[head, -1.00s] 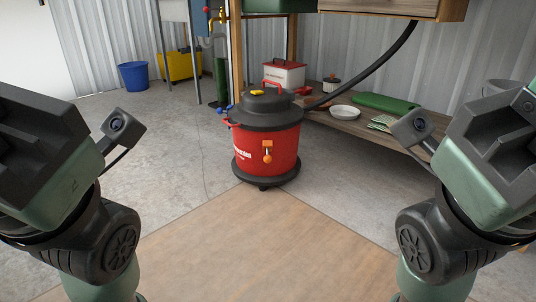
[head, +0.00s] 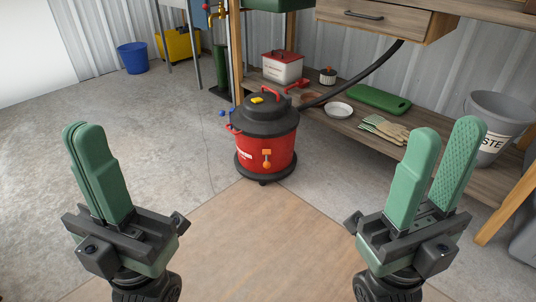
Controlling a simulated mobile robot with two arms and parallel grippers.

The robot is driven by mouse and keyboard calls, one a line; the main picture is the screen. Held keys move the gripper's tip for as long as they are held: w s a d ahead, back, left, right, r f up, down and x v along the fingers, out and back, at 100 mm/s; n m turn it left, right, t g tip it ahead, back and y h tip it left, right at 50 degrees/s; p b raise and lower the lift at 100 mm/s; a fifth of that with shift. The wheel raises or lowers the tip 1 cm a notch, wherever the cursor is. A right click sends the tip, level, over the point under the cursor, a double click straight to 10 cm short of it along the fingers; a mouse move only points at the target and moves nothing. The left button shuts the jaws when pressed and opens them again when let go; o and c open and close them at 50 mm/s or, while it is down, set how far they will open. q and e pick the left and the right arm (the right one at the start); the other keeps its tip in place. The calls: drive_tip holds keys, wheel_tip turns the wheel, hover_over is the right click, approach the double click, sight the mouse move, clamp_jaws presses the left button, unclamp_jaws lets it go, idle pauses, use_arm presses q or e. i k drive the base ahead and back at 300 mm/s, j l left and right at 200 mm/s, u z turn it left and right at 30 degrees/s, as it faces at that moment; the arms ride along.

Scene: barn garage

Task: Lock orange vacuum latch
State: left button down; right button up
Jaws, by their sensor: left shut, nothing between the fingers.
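The red vacuum (head: 249,153) with a black lid stands upright on the floor at the centre of the head view. Its orange latch (head: 267,158) is on the front of the red drum, below the lid rim; its exact position is too small to tell. My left gripper (head: 83,129) is at the left, pointing up, with its green fingers together and empty. My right gripper (head: 448,127) is at the right, pointing up, with its fingers spread and nothing between them. Both grippers are well apart from the vacuum.
A black hose (head: 365,75) runs from the vacuum up to the right. A low wooden shelf (head: 335,123) holds a white plate (head: 338,109), gloves (head: 384,129), a green board (head: 379,98) and a grey bucket (head: 490,127). Floor in front of the vacuum is clear.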

sight(267, 159)
drive_tip(key=i+l, duration=0.15)
drive_tip(key=l, duration=0.2)
drive_tip(key=i+l+u, duration=0.1)
drive_tip(key=i+l, duration=0.25)
drive_tip(key=l, duration=0.3)
drive_tip(key=i+l+u, duration=0.1)
drive_tip(key=l, duration=0.2)
drive_tip(key=i+l+u, duration=0.1)
drive_tip(key=l, duration=0.3)
drive_tip(key=i+l, duration=0.25)
drive_tip(key=i+l+u, duration=0.1)
drive_tip(key=l, duration=0.35)
drive_tip(key=i+l, duration=0.15)
drive_tip(key=l, duration=0.2)
